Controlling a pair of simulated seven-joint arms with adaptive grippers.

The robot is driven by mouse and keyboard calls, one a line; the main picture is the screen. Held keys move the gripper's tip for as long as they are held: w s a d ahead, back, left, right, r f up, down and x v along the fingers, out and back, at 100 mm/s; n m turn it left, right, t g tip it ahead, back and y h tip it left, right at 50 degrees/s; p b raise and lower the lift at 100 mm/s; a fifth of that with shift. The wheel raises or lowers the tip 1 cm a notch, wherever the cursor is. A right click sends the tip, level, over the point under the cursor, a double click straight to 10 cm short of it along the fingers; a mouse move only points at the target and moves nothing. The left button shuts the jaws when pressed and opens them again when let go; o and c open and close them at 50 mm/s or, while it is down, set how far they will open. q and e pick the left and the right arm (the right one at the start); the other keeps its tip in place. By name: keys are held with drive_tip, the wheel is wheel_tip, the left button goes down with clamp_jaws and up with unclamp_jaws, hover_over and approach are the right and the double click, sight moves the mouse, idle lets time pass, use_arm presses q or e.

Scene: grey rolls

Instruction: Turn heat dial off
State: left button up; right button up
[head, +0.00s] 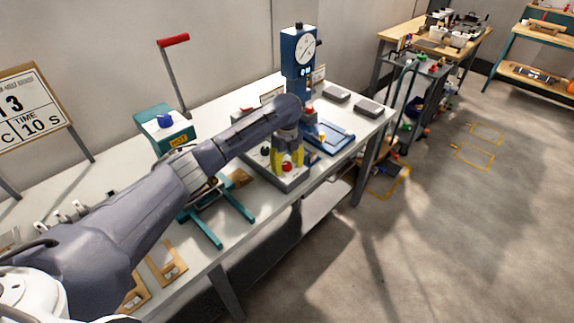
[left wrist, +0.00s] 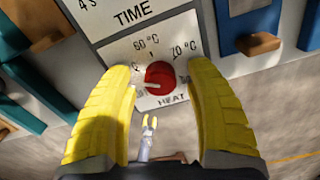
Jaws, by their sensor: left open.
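The heat dial (left wrist: 158,78) is a red round knob on a white scale plate (left wrist: 143,50), with 60 °C above it, 70 °C to its upper right and HEAT below. Its white pointer mark is toward the left side of the knob; the left finger covers part of the scale there. My left gripper (head: 286,161) is open, pointing down at the machine's front panel. Its yellow fingers also stand on both sides of the dial in the left wrist view (left wrist: 160,73), with gaps visible.
A blue press with a round gauge (head: 301,50) stands behind my left gripper. A teal machine (head: 163,131) with a red-handled lever is to the left. Teal rails (head: 207,230) and wooden pieces (head: 167,262) lie on the white table. The floor at right is mostly clear.

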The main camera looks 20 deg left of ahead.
use_arm(q)
drive_tip(key=shift+c, duration=0.9)
clamp_jaws()
